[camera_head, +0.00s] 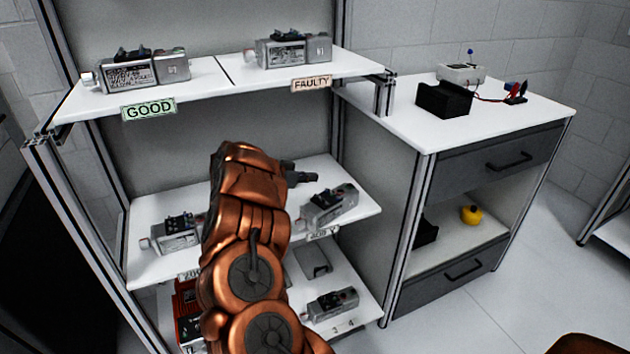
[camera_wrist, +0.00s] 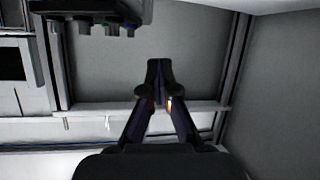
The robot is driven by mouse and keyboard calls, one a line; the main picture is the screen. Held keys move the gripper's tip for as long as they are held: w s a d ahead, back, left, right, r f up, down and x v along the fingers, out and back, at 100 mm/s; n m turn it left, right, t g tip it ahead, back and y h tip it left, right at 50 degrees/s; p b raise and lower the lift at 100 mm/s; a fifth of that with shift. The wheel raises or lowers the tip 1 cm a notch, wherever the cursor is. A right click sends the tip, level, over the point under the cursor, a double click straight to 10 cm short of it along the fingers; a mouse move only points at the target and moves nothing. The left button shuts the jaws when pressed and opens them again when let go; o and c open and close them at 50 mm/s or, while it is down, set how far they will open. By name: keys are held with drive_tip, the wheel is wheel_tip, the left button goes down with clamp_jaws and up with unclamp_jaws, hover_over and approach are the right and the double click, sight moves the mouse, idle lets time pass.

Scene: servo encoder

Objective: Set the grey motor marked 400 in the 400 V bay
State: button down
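A grey motor (camera_head: 330,207) sits at an angle on the right part of the middle shelf, above a label (camera_head: 323,233) that seems to read 400. Any mark on this motor is too small to read. My gripper (camera_head: 297,176) is just behind and left of it, partly hidden by my copper arm. In the wrist view, my gripper's fingers (camera_wrist: 158,75) meet at the tips with nothing visible between them. A dark body with connectors (camera_wrist: 97,14), probably this motor, shows at upper left, apart from the fingers.
Another grey motor (camera_head: 175,233) sits middle-left, its label partly hidden. Motors occupy the GOOD (camera_head: 135,71) and FAULTY (camera_head: 293,48) bays. Below are a grey bracket (camera_head: 313,262), a motor (camera_head: 332,303) and a red box (camera_head: 188,312). A workbench (camera_head: 540,110) stands right.

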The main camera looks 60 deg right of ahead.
drive_tip(key=shift+w+d+f, duration=0.1)
drive_tip(key=shift+w+f, duration=0.25)
drive_tip(key=shift+f, duration=0.55)
drive_tip(key=shift+w+d+f, duration=0.1)
drive_tip(key=shift+w+f, duration=0.2)
drive_tip(key=shift+f, duration=0.6)
drive_tip(key=c, duration=1.9)
unclamp_jaws()
drive_tip(key=o, duration=1.9)
drive_tip(key=shift+a, duration=0.1)
drive_tip(key=v, duration=1.2)
